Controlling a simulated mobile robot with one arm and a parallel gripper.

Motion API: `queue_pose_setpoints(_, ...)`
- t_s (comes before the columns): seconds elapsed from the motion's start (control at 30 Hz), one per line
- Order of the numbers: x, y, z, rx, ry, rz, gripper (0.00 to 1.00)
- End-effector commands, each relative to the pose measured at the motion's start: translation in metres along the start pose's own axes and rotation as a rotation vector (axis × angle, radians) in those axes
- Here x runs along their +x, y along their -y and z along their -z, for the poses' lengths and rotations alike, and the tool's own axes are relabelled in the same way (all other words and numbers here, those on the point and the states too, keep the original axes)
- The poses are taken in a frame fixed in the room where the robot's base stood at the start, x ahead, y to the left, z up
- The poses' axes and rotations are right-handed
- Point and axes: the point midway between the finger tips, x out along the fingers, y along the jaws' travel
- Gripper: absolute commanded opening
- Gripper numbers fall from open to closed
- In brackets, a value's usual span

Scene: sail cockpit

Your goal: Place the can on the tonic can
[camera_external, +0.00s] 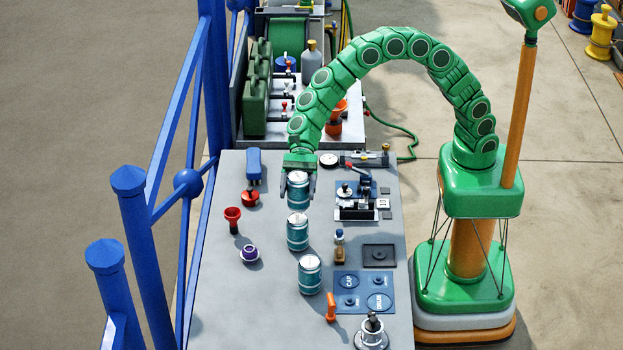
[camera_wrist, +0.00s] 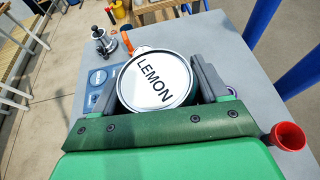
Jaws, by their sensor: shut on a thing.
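My gripper (camera_external: 298,180) is shut on a teal can (camera_external: 298,194) with a silver lid. In the wrist view the lid of this held can (camera_wrist: 158,80) reads LEMON and sits between the two fingers. A second teal can (camera_external: 297,232) stands upright just in front of the held can in the external view. A third teal can (camera_external: 310,275) stands nearer the camera. I cannot read which of these two is the tonic can.
A red funnel-shaped cup (camera_external: 233,218) and a purple cup (camera_external: 249,253) stand left of the cans. The worktop (camera_external: 230,310) is clear at the front left.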

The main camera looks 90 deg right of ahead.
Motion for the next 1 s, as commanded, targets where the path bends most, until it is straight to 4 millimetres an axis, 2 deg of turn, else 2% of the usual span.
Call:
queue_pose_setpoints(0.17, 0.006, 0.004, 0.005, -0.001, 0.000, -0.001, 0.29)
queue_pose_setpoints(0.4, 0.016, 0.004, 0.031, 0.000, 0.000, 0.000, 0.29)
queue_pose_setpoints(0.8, 0.018, 0.004, 0.034, -0.001, 0.001, 0.000, 0.29)
queue_pose_setpoints(0.83, 0.018, 0.004, 0.034, -0.002, 0.001, 0.000, 0.75)
queue_pose_setpoints(1.0, 0.018, 0.004, 0.034, -0.002, 0.000, 0.000, 0.99)
